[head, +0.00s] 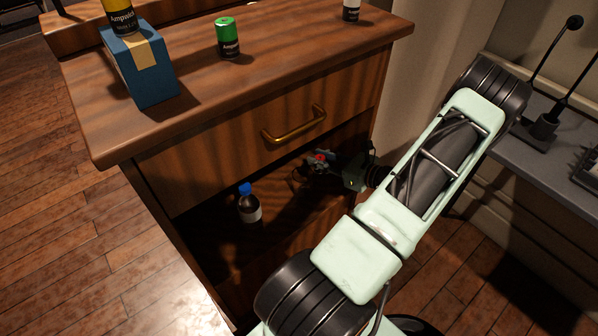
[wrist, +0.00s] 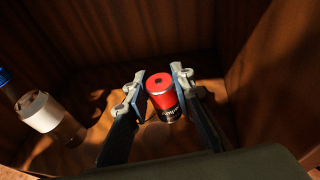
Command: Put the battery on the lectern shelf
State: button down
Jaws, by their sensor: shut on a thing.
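A red battery (wrist: 161,93) with a dark lower label stands upright in the open compartment of the wooden cabinet (head: 215,190). My gripper (wrist: 159,76) is shut on it, with one finger at each side. In the head view my gripper (head: 323,163) reaches into the compartment from the right, and only a small red patch of the battery (head: 319,157) shows. Other batteries stand on the cabinet top: a green one (head: 228,38), a white one (head: 351,10) and a yellow one (head: 121,17) on a blue box. I cannot tell which part is called the lectern shelf.
A brown bottle with a blue cap (head: 249,204) stands in the compartment, left of my gripper. A closed drawer with a brass handle (head: 294,124) is above. The blue box (head: 140,68) stands on the top's left part. A grey desk (head: 550,150) with microphones is at right.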

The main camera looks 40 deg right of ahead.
jog(key=w+f, duration=0.2)
jog(key=w+d+f+b, duration=0.1)
jog(key=w+f, duration=0.1)
jog(key=w+f+b, duration=0.1)
jog(key=w+f, duration=0.1)
jog(key=shift+d, duration=0.35)
jog(key=shift+w+f, duration=0.3)
jog(key=shift+f, duration=0.1)
jog(key=shift+w+f+b, duration=0.1)
jog(key=shift+f+b, duration=0.65)
jog(key=shift+f, duration=0.8)
jog(key=shift+f, duration=0.15)
jog(key=c, duration=2)
grip_release()
jog(key=shift+o, duration=0.2)
